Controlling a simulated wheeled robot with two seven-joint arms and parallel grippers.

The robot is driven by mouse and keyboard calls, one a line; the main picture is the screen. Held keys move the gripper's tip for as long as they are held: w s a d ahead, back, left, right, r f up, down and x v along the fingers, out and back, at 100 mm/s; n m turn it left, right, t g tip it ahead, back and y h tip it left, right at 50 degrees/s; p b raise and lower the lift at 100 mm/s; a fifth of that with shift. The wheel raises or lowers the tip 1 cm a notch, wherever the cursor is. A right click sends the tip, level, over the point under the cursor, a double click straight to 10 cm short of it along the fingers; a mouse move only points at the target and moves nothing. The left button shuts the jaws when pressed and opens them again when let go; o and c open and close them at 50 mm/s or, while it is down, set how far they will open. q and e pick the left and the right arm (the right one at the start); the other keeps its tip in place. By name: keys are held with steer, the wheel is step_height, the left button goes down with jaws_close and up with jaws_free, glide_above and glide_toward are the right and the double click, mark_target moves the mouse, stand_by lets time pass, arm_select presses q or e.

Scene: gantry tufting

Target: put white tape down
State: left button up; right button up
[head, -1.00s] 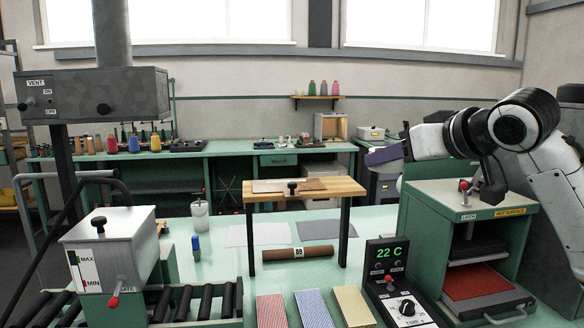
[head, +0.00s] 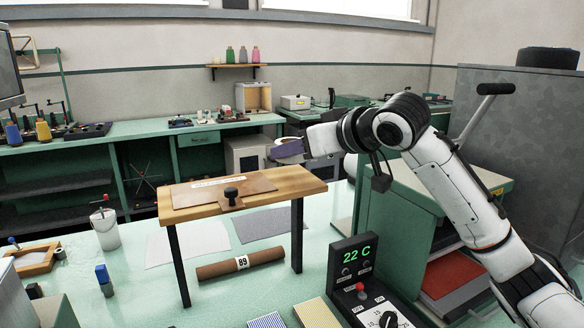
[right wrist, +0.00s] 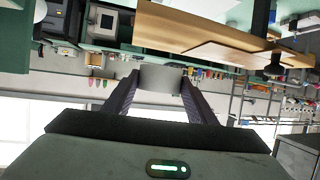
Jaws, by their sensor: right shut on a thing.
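The white tape (right wrist: 160,78) sits between the two purple fingers of my right gripper (right wrist: 158,92) in the right wrist view. It looks like a pale, short roll. In the head view my right gripper (head: 286,150) is held up behind and above the right part of the small wooden-topped stand (head: 285,185). Only a pale edge of the tape (head: 283,141) shows there, and the fingers hide most of it. The tape appears clear of any surface. My left gripper is in neither view.
A brown sheet with a white strip and a black-knobbed clamp (head: 231,194) lie on the stand. Below are a brown roll marked 89 (head: 240,263) and a grey sheet (head: 258,224). A green press (head: 400,205) and a 22 C control box (head: 357,257) stand at right.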

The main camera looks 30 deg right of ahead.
mark_target(298, 181)
step_height(298, 181, down, 4)
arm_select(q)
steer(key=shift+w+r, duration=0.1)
arm_select(e)
steer(key=shift+w, duration=0.1)
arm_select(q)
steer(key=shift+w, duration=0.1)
arm_select(e)
steer(key=shift+f, duration=0.15)
steer(key=o, duration=1.1)
steer(key=shift+c, duration=0.2)
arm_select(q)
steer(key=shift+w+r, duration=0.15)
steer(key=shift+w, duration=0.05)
arm_select(e)
steer(key=shift+r, duration=0.25)
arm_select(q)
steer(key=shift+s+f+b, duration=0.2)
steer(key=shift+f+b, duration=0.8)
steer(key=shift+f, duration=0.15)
arm_select(e)
steer(key=v, duration=1.2)
